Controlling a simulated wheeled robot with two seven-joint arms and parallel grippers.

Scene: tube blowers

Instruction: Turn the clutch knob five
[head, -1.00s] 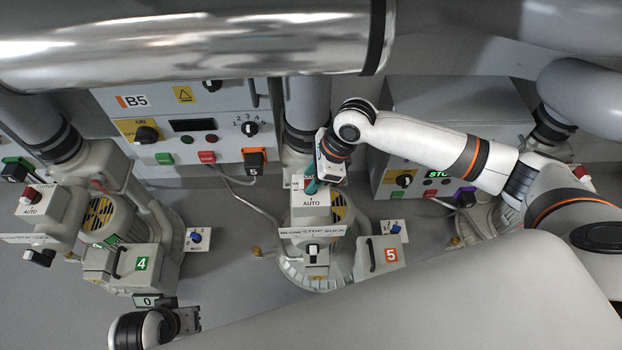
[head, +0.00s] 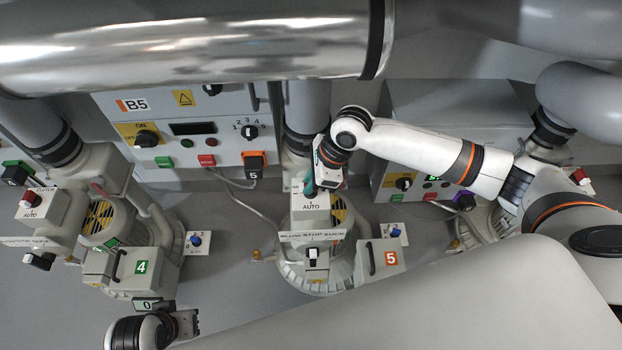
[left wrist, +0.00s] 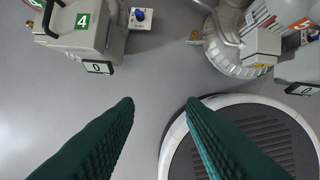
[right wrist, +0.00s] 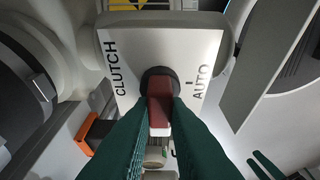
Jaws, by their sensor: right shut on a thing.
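The clutch knob five is a dark red grip on a black round base, in the middle of a white plate marked CLUTCH and AUTO in the right wrist view (right wrist: 160,87). My right gripper (right wrist: 161,110) is shut on the knob, one green finger on each side. In the head view, my right gripper (head: 312,182) is at the top of the clutch box (head: 311,209) of blower 5; the knob is hidden there. My left gripper (left wrist: 160,101) is open and empty above the floor. In the head view, it shows at the bottom left (head: 192,322).
Blower 4 (head: 118,265) stands to the left, with its own red clutch knob (head: 30,199). A blow-stop-suck lever (head: 312,254) sits below the clutch box. The B5 panel (head: 175,120) is behind. A large shiny pipe (head: 190,45) crosses the top. Grey floor lies between the blowers.

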